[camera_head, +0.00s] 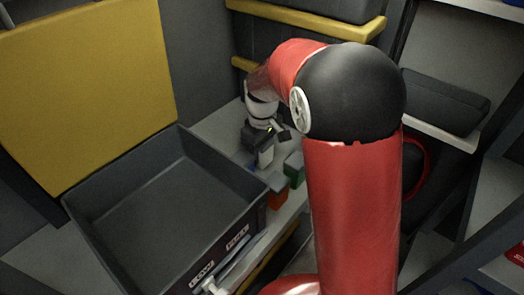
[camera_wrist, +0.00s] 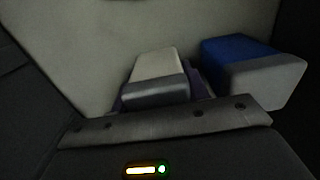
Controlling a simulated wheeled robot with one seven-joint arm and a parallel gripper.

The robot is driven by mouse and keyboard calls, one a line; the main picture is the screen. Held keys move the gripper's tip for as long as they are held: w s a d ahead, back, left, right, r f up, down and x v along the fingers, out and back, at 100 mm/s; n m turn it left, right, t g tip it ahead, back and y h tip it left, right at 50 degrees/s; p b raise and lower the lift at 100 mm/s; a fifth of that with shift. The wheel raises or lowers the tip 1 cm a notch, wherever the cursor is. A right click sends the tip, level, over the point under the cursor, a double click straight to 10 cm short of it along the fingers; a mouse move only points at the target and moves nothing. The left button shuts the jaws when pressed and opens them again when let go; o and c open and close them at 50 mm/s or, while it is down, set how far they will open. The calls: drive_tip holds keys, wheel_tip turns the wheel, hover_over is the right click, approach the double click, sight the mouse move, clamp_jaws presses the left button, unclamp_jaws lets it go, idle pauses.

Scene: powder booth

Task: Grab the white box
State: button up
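A white box (camera_head: 265,157) stands on the light shelf just below my gripper (camera_head: 268,138) in the head view. In the wrist view a pale box (camera_wrist: 157,65) with a grey near face lies straight ahead of the gripper's dark palm edge, and it seems to be the same box. My gripper points down, and its dark finger parts appear spread apart in the head view. The fingertips do not show clearly in the wrist view. I cannot tell whether the gripper touches the box.
A blue box with a pale end (camera_wrist: 252,68) sits close to the right in the wrist view. Green (camera_head: 294,168) and red (camera_head: 278,198) boxes stand nearby. A large dark bin (camera_head: 107,217) is at left. Shelves (camera_head: 445,100) rise at right.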

drive_tip(key=c, duration=0.4)
drive_tip(key=shift+r, duration=0.15)
